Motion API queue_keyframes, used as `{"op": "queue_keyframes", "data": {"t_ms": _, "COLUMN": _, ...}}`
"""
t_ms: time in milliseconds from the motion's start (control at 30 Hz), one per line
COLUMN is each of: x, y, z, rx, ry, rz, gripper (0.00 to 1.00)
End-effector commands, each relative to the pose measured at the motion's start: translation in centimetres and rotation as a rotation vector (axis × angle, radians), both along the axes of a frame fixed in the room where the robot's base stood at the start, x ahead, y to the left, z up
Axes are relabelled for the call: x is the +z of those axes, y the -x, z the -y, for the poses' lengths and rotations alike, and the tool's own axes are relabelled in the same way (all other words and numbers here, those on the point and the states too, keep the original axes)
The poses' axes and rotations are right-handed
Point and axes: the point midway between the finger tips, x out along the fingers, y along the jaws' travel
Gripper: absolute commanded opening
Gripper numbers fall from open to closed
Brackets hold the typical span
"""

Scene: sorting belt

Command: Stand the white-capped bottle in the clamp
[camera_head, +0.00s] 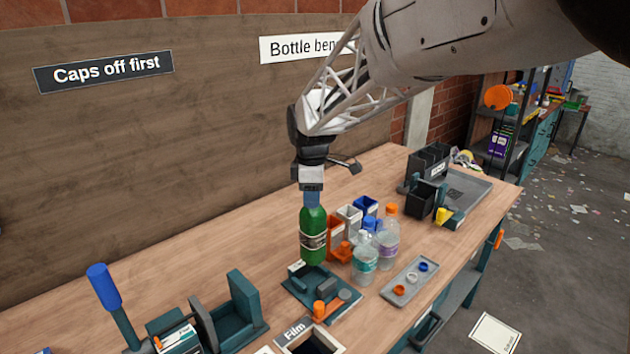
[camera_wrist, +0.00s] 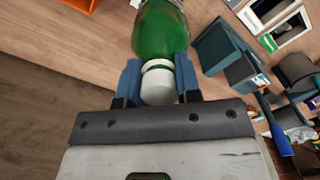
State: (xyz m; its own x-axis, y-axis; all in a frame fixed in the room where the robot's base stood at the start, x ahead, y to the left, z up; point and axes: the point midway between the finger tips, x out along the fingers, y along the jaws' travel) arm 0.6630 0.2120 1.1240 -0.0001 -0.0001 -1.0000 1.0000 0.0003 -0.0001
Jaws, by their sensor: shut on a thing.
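My gripper (camera_head: 311,197) points down and its blue fingers are shut around the neck of a green bottle (camera_head: 313,240). In the wrist view the bottle's white cap (camera_wrist: 158,86) shows between the fingers (camera_wrist: 158,80), with the green body (camera_wrist: 160,30) beyond it. The dark teal clamp (camera_head: 296,286) sits on the bench just below and in front of the bottle's base. An orange-knobbed part stands at its front. I cannot tell whether the bottle touches the clamp.
Clear bottles (camera_head: 365,265) and small coloured bins (camera_head: 349,215) stand close to the right. A press with a blue-handled lever (camera_head: 104,287) stands at front left.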

Motion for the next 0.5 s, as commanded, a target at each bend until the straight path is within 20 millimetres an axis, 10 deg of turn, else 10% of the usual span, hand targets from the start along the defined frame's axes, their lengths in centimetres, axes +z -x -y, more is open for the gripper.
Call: {"op": "queue_keyframes", "data": {"t_ms": 500, "x": -4.4, "y": 0.0, "z": 0.0, "rx": 0.000, "ry": 0.001, "rz": -0.002, "gripper": 0.00}}
